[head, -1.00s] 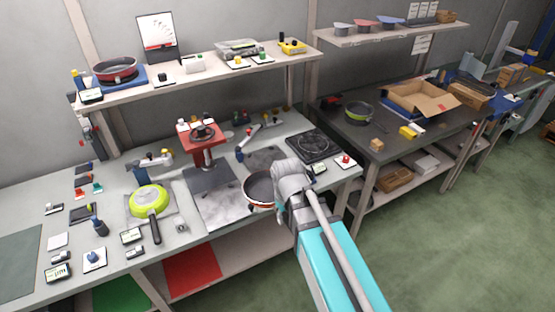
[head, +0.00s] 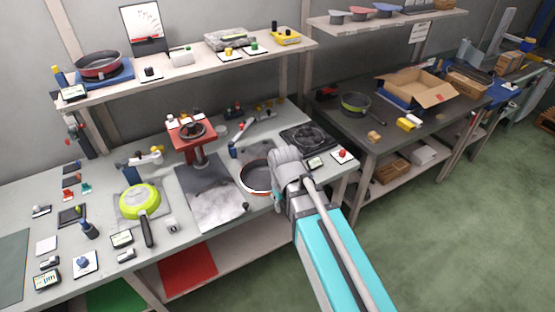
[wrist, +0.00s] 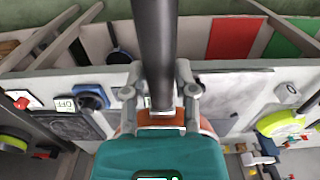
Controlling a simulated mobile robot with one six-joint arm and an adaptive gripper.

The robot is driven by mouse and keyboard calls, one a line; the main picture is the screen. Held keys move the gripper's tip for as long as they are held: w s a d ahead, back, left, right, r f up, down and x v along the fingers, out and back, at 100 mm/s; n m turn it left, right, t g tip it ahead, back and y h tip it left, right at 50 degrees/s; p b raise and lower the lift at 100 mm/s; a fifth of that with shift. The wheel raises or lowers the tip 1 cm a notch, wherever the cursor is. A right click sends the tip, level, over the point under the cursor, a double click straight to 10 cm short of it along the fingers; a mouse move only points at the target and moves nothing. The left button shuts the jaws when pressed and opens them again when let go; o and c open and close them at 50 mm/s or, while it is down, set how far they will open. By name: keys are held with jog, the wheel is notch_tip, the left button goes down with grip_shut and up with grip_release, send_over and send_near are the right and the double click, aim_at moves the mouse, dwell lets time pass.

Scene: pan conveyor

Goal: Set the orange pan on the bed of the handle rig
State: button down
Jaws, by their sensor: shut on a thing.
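The orange pan (head: 256,189) has a dark inside and an orange-red outer wall. My gripper (head: 282,190) holds it over the right part of the bench, beside the red press. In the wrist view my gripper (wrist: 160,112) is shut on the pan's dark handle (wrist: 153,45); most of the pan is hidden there. Whether the pan touches anything below is hidden.
A red press (head: 192,138) stands left of the pan, with a grey sheet (head: 208,195) in front. A lime pan (head: 140,201) sits further left. A dark hob-like plate (head: 306,138) and a red button (head: 342,154) are to the right. The shelf (head: 190,73) overhangs behind.

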jog(key=shift+w+a+f, duration=0.1)
jog(key=shift+w+a, duration=0.15)
jog(key=shift+w, duration=0.3)
jog(key=w+a+f+b, duration=0.1)
jog(key=w+f+b, duration=0.1)
jog(key=w, duration=1)
jog(key=w+a+f+b, duration=0.2)
jog(key=w+b, duration=0.1)
jog(key=w, duration=0.9)
jog(key=shift+a+f, duration=0.15)
jog(key=shift+f, duration=0.4)
jog(key=shift+f+b, duration=3.05)
jog(key=shift+b, duration=0.2)
jog(key=shift+f+b, duration=0.7)
jog(key=shift+c, duration=2.4)
grip_release()
jog(key=shift+o, duration=0.7)
